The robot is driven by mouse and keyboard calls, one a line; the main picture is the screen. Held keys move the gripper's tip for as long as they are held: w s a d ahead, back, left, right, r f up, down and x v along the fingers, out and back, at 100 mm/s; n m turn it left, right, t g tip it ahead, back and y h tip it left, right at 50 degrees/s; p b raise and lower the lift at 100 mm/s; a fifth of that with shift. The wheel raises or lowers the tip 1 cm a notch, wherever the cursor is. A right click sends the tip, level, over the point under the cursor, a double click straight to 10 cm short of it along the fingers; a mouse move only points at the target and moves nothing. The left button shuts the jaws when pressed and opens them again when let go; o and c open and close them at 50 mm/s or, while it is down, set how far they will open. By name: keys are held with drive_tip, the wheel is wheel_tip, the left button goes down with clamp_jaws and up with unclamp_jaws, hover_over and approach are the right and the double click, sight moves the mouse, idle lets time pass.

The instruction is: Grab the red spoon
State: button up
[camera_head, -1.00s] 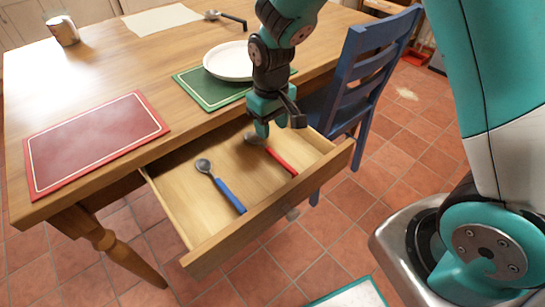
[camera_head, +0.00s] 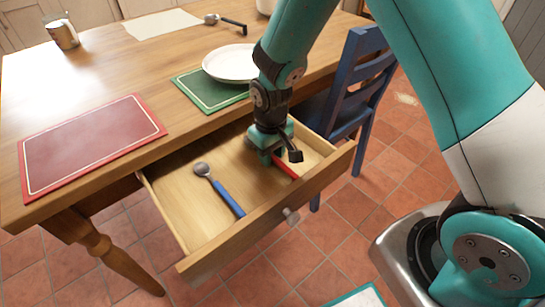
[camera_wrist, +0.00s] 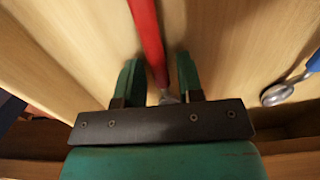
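The red spoon (camera_head: 286,170) lies in the open drawer; in the head view only part of its handle shows and my gripper hides the rest. In the wrist view the red handle (camera_wrist: 148,35) runs down between my two green fingers, with a bit of metal near the gripper's base. My gripper (camera_head: 272,158) is down inside the drawer over the spoon. Its fingers (camera_wrist: 159,72) are open, one on each side of the handle, with a gap on both sides.
A blue-handled spoon (camera_head: 226,195) lies to the left in the drawer (camera_head: 230,240), and partly shows in the wrist view (camera_wrist: 278,95). The table edge overhangs the drawer's back. A blue chair (camera_head: 345,105) stands close on the right.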

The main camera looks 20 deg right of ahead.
clamp_jaws()
drive_tip(key=shift+r, duration=0.1)
